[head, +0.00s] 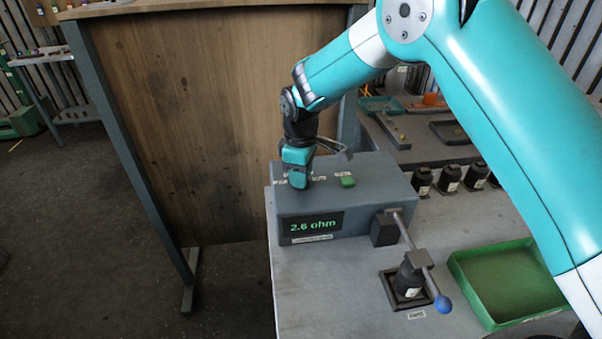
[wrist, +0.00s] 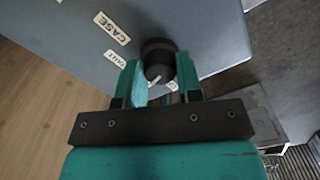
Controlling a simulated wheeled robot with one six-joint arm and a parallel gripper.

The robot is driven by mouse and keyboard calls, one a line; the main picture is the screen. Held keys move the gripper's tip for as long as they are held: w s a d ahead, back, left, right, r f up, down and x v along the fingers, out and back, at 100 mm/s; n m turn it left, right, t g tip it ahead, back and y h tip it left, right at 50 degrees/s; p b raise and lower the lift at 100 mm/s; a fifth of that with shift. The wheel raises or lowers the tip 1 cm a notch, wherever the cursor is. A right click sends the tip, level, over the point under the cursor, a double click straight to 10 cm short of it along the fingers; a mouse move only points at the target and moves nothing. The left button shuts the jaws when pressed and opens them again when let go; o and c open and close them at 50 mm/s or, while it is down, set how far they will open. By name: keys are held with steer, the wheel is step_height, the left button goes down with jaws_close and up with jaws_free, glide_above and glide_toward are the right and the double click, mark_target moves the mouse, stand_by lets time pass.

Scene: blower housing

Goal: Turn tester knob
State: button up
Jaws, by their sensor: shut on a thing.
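The tester (head: 330,195) is a grey box on the bench with a lit display (head: 312,226) reading "2.6 ohm". My gripper (head: 297,182) points down at the left part of its top in the head view. In the wrist view my gripper (wrist: 160,82) has its two teal fingers on either side of the round black knob (wrist: 158,50), shut on it. A white pointer mark shows on the knob. Labels reading "CASE" (wrist: 112,28) and what looks like "PAIR" or "PART" (wrist: 115,60) lie beside it. The knob is hidden in the head view.
A green button (head: 347,181) is on the tester's top. A clamp lever with a blue ball (head: 443,304) stands in front, over a black part (head: 409,280). A green tray (head: 510,282) is at right. Several black parts (head: 450,178) stand behind. A wooden panel (head: 200,120) is at left.

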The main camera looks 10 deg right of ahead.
steer(key=m, duration=0.4)
steer(key=shift+m+b, duration=0.3)
steer(key=shift+b, duration=0.1)
steer(key=shift+m, duration=1.6)
steer(key=shift+r+m, duration=0.1)
steer(key=shift+m, duration=0.2)
steer(key=o, duration=0.9)
steer(key=shift+o, duration=0.2)
step_height(320, 180, up, 17)
steer(key=b, duration=0.3)
steer(key=shift+r, duration=0.2)
